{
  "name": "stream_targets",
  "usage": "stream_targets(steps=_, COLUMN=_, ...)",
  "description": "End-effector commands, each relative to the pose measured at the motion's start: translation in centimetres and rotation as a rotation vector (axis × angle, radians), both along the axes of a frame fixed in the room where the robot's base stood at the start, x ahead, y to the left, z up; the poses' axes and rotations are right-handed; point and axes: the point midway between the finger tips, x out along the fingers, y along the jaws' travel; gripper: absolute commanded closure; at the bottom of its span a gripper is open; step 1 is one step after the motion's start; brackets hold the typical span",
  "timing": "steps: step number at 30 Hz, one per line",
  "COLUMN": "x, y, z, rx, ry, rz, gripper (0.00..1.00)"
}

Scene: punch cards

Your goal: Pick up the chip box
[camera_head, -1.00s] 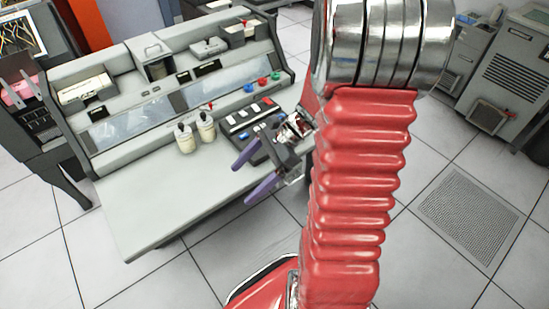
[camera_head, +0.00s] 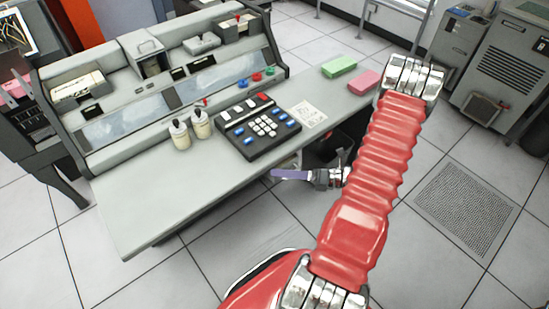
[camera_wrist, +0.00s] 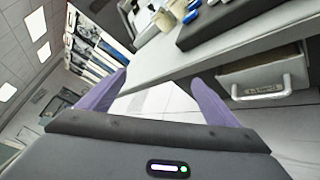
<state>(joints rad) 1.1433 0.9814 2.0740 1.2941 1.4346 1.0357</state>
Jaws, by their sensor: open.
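A grey box front with a metal handle (camera_wrist: 262,88) sits under the desk edge at the right of the wrist view. It may be the chip box, but no label shows. The box front is to the right of the right finger, and I cannot tell the gap. In the head view my gripper (camera_head: 275,174) is low at the desk's front edge, with one purple finger clearly visible.
The tiled floor in front is clear.

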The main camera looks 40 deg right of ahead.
Motion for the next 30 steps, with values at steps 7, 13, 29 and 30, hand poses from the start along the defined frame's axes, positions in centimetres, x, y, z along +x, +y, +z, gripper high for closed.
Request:
stream_targets(steps=7, x=-2.3, y=-4.0, z=-5.2, rx=0.245, ry=0.055, rz=-0.256, gripper=0.16)
stream_targets(steps=13, x=-4.8, y=-6.6, z=-9.5, rx=0.438, ry=0.079, rz=-0.455, gripper=0.16)
stream_targets(steps=29, x=-8.0, y=-8.8, z=-14.2, rx=0.644, ry=0.084, rz=-0.664, gripper=0.16)
stream_targets(steps=30, x=-7.9, y=-8.8, z=-14.2, rx=0.644, ry=0.084, rz=-0.664, gripper=0.16)
